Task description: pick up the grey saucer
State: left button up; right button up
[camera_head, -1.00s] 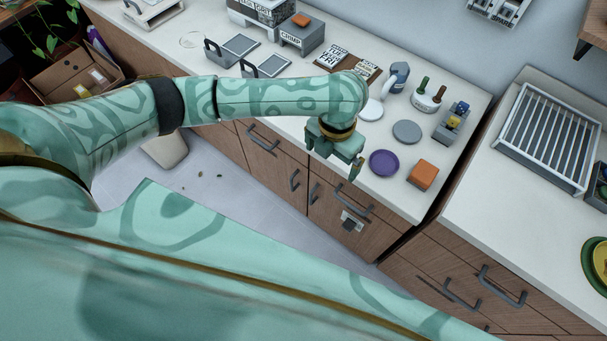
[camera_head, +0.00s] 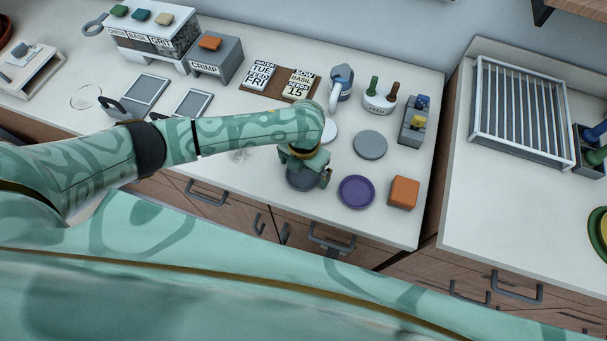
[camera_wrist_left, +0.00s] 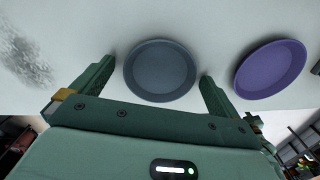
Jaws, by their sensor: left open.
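The grey saucer (camera_wrist_left: 160,70) lies on the white counter, seen whole between the two fingers in the left wrist view. In the head view the dark grey saucer (camera_head: 302,184) shows partly below my left gripper (camera_head: 306,174), which hides its far side. My left gripper is open over the saucer, with one finger on each side of it in the wrist view (camera_wrist_left: 157,74). I cannot tell how high the fingertips are above the counter. The right gripper is not in view.
A purple saucer (camera_head: 356,191) lies right of the grey one, with an orange block (camera_head: 404,193) beyond it. A lighter grey disc (camera_head: 369,145) lies behind. A mug (camera_head: 342,82) and a crimp box (camera_head: 216,60) stand farther back. The counter's front edge is close.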

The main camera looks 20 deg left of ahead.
pick_arm(q)
jog(key=c, duration=0.8)
